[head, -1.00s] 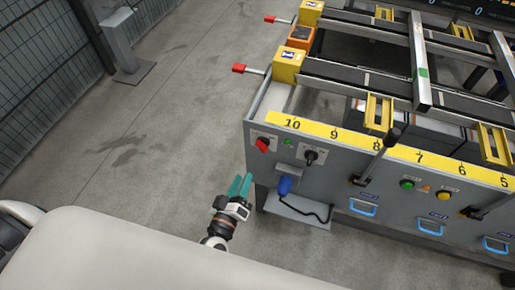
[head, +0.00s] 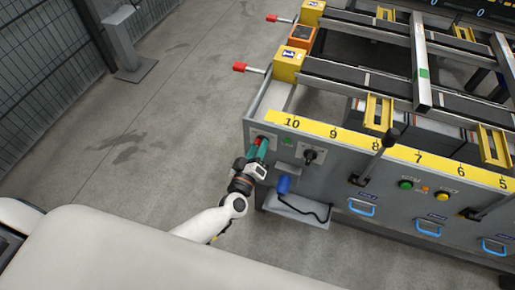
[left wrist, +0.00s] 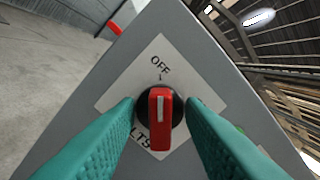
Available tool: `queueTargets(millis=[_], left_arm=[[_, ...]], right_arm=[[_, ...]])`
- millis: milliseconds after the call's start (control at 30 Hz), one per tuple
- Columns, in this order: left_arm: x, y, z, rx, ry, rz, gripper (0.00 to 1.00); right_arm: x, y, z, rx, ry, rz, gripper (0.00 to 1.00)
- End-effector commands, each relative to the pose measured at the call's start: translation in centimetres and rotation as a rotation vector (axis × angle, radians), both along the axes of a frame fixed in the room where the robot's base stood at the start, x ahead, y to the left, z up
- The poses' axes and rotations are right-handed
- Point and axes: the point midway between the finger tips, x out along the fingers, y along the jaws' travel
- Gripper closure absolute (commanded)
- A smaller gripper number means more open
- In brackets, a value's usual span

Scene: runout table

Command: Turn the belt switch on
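The belt switch is a red-handled rotary knob (left wrist: 160,122) on a black base, on a white label. In the left wrist view the handle's white line points up at the tick under "OFF"; lettering ending "LTS" is partly covered at lower left. My left gripper (head: 257,149) has teal fingers and is at the left end of the table's front panel. Its fingers stand on both sides of the knob, with a gap to the red handle on each side. In the head view the fingers hide most of the knob (head: 262,139). My right gripper is not in view.
A black rotary switch (head: 312,157) is just right on the same grey panel. A lever (head: 377,155), green button (head: 405,184) and yellow button (head: 442,196) are further right.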

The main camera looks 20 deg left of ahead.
Motion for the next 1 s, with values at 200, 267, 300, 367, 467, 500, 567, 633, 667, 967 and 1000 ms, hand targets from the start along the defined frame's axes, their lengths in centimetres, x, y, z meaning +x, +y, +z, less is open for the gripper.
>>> queueTargets(millis=[200,267,300,367,467,500,567,633,667,967,1000], left_arm=[[0.0,0.0,0.0,0.000,0.000,0.000,0.81],[0.0,0.0,0.0,0.000,0.000,0.000,0.91],[-0.1,0.0,0.0,0.000,0.000,0.000,0.97],[-0.1,0.0,0.0,0.000,0.000,0.000,1.00],[-0.1,0.0,0.0,0.001,0.000,0.000,1.00],[-0.1,0.0,0.0,0.004,0.001,0.001,1.00],[-0.1,0.0,0.0,0.011,0.000,0.001,1.00],[-0.1,0.0,0.1,0.025,0.000,0.001,1.00],[-0.1,0.0,0.1,0.034,0.000,0.001,1.00],[-0.1,-0.1,0.3,0.209,-0.004,0.002,1.00],[-0.1,-0.1,0.4,0.244,-0.004,0.001,1.00]], right_arm=[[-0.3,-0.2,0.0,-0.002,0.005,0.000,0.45],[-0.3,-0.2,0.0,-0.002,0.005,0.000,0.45],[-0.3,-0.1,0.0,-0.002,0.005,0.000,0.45],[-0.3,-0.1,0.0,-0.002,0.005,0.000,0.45],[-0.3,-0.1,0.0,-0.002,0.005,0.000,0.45],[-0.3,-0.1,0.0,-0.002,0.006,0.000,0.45],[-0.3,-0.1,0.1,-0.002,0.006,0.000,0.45],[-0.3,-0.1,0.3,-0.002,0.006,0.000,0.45],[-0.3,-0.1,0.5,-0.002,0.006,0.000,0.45],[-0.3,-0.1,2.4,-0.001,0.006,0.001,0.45],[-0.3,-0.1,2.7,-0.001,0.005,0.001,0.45]])
